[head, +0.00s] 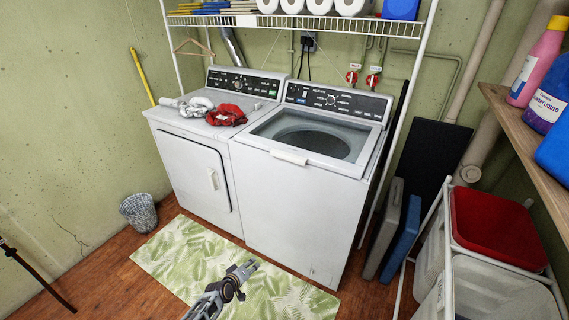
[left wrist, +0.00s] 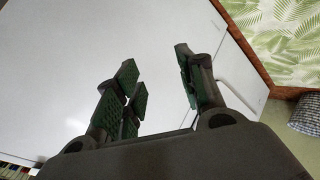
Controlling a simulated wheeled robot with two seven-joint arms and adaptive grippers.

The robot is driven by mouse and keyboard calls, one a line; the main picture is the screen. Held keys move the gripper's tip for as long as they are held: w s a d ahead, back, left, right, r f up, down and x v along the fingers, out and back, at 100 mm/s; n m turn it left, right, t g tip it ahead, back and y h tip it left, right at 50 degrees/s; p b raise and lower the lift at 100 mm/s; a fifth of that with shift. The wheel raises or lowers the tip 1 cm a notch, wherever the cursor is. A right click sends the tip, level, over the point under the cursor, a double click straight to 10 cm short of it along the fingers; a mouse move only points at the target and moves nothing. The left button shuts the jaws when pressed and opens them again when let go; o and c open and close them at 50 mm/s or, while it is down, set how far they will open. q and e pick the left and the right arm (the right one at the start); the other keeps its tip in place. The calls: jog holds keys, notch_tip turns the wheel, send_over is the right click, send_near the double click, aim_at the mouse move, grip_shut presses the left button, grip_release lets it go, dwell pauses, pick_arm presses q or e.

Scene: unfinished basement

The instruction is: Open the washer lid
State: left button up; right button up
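The white washer (head: 295,215) is the right of two machines side by side. Its lid (head: 350,147) lies flat and shut, with a dark window through which the drum shows faintly. A pale handle (head: 289,157) sits on the lid's front edge. My left gripper (head: 243,268) is in front of and well below the lid, over the rug, apart from the handle. In the left wrist view its green-padded fingers (left wrist: 160,85) are spread with nothing between them, and white machine panels fill the background. My right gripper is in neither view.
The dryer (head: 190,165) stands left of the washer with red and white cloths (head: 227,115) on top. A wire shelf (head: 300,22) hangs above. A laundry rack with a red bin (head: 495,225) and a wooden shelf (head: 525,130) are at right. A rug (head: 165,255) covers the floor in front.

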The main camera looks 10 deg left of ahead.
pick_arm(q)
jog(key=w+d+r+n+t+h, duration=0.1)
jog(key=w+r, duration=0.4)
jog(key=r, duration=0.7)
jog(key=w+d+r+n+t+h, duration=0.1)
jog(key=w+d+r+n+t, duration=0.2)
jog(key=r, duration=0.9)
jog(key=w+d+r+n+t+h, duration=0.1)
jog(key=w+d+r+n+t, duration=0.1)
jog(key=w+r, duration=0.5)
notch_tip(320, 180, up, 6)
jog(key=shift+w+f+t+h, duration=0.2)
jog(key=shift+f+t+h, duration=0.05)
jog(key=shift+t+h, duration=0.05)
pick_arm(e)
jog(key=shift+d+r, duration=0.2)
pick_arm(q)
jog(key=shift+w, duration=0.2)
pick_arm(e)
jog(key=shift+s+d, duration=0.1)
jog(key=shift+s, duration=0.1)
